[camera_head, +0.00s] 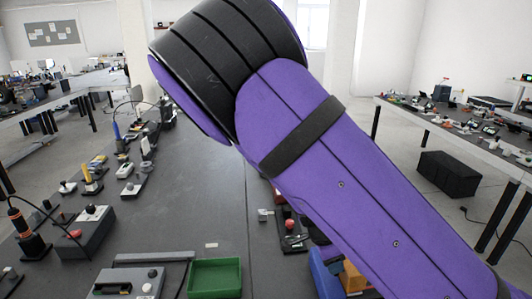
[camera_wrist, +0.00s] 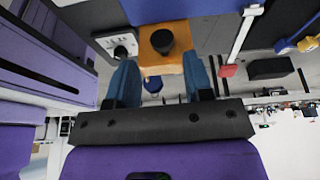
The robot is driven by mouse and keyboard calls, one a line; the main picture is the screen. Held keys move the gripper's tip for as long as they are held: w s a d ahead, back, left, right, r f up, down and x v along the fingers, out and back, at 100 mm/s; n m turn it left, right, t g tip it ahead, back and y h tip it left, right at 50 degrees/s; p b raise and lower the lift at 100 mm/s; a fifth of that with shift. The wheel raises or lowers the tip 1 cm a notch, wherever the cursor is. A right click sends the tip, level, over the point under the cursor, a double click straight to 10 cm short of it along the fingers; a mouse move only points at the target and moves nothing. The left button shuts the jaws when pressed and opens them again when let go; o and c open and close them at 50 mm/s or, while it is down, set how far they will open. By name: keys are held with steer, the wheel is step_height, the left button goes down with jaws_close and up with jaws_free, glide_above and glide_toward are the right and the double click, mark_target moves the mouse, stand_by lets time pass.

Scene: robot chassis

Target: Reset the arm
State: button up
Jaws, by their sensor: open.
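My purple and black arm (camera_head: 340,170) crosses the head view from upper middle to lower right. My gripper does not show in the head view. In the wrist view my gripper (camera_wrist: 160,76) has two blue fingers spread apart. An orange block with a black knob (camera_wrist: 164,62) shows beyond and between the fingers. I cannot tell how far it is from them. Nothing is clearly held.
A dark table (camera_head: 200,180) holds a green tray (camera_head: 215,278), a grey box with a red button (camera_head: 84,232), a small red-button device (camera_head: 291,232) and several other devices. A blue bin (camera_head: 323,272) is partly hidden by my arm. A black crate (camera_head: 448,174) is on the floor.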

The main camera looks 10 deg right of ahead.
steer(key=s+r+n+y, duration=0.2)
steer(key=r+n, duration=0.1)
steer(key=r, duration=0.4)
steer(key=s+d+r+n+y, duration=0.1)
steer(key=r+n+y, duration=0.15)
steer(key=r, duration=0.35)
steer(key=s+r+n+y, duration=0.2)
steer(key=r+n, duration=0.2)
steer(key=r, duration=0.3)
steer(key=s+d+r+n+t+h, duration=0.1)
steer(key=s+d+r+n+t, duration=0.1)
steer(key=s+r, duration=0.4)
steer(key=s+d+r+n+t+h, duration=0.1)
steer(key=s+d+r+n+t, duration=0.2)
steer(key=s+r+n, duration=0.3)
steer(key=shift+s+d+r+h, duration=0.35)
steer(key=shift+d+r, duration=0.55)
steer(key=shift+r, duration=0.8)
steer(key=shift+w, duration=0.15)
